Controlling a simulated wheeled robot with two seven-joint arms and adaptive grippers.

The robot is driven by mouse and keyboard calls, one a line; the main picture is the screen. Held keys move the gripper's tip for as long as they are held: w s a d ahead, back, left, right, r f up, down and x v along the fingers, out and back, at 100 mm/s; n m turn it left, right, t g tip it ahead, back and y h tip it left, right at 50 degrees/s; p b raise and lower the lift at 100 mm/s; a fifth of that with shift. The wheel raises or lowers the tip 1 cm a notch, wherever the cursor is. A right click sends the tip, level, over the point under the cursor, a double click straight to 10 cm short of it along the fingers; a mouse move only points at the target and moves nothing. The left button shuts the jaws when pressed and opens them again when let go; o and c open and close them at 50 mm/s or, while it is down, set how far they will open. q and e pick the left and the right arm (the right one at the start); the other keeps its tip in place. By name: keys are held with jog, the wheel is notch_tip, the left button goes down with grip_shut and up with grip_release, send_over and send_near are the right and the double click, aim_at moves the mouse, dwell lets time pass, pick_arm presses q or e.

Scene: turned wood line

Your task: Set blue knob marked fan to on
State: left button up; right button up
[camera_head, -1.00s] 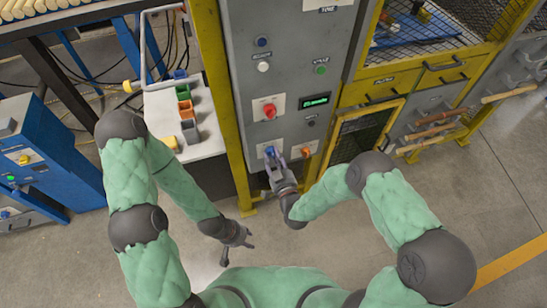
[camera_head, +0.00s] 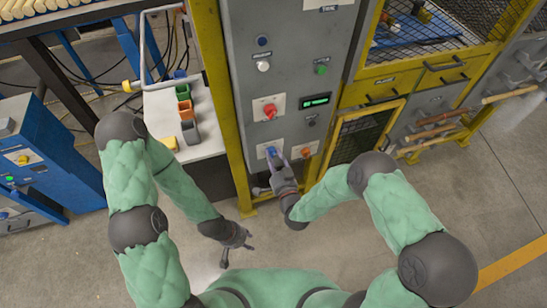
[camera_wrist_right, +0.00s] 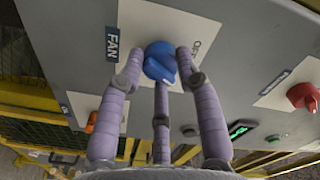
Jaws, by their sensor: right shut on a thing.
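The blue knob (camera_head: 271,152) sits on a white plate low on the grey control cabinet. The right wrist view shows the knob (camera_wrist_right: 160,62) close up, beside a dark label (camera_wrist_right: 112,43) reading FAN. My right gripper (camera_wrist_right: 161,75) has its fingers around the knob and is shut on it; it also shows in the head view (camera_head: 274,162). A white mark shows on the knob's lower right edge. Position lettering on the plate is partly hidden by a finger. My left gripper (camera_head: 238,246) hangs open and empty over the floor, apart from the cabinet.
On the cabinet are a red knob (camera_head: 269,110), a green display (camera_head: 315,101), an orange knob (camera_head: 305,152) close right of the blue one, and several buttons. A yellow post (camera_head: 222,110) stands left of it. The floor below is clear.

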jog(key=shift+w+d+r, duration=0.1)
jog(key=shift+w+r, duration=0.2)
jog(key=shift+r, duration=0.1)
jog(key=o, duration=1.1)
jog(key=shift+o, duration=0.2)
jog(key=shift+s+f, duration=0.25)
jog(key=v, duration=1.1)
jog(key=shift+s, duration=0.35)
jog(key=shift+d, duration=0.15)
